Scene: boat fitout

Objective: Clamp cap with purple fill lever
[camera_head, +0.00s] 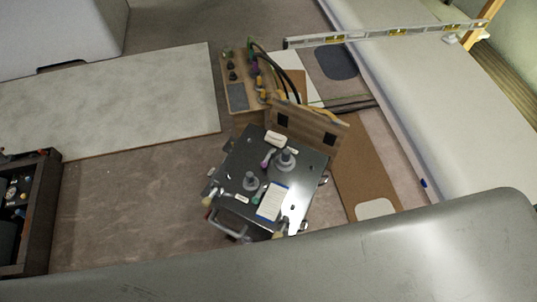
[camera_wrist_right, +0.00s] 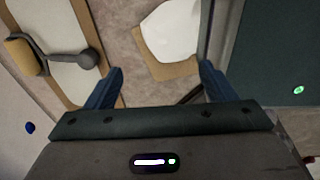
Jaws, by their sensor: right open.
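A dark metal box (camera_head: 228,168) stands tilted in the picture on the floor in the middle of the head view. On its top are two grey round caps. The purple fill lever (camera_head: 267,160) lies just left of the upper cap (camera_head: 285,159). The lower cap (camera_head: 250,181) is beside a pale-tipped lever (camera_head: 222,201). Whether the purple lever is clamped cannot be told at this size. My right gripper (camera_wrist_right: 161,67) is open and empty in the right wrist view, its blue fingers apart. Neither gripper shows in the head view.
A wooden panel with knobs and cables (camera_head: 237,97) stands behind the box. A brown board (camera_head: 365,165) lies to the right. A dark crate (camera_head: 40,210) is at left. A smooth grey surface (camera_head: 400,255) crosses the front. A pale slab (camera_head: 110,105) lies at left.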

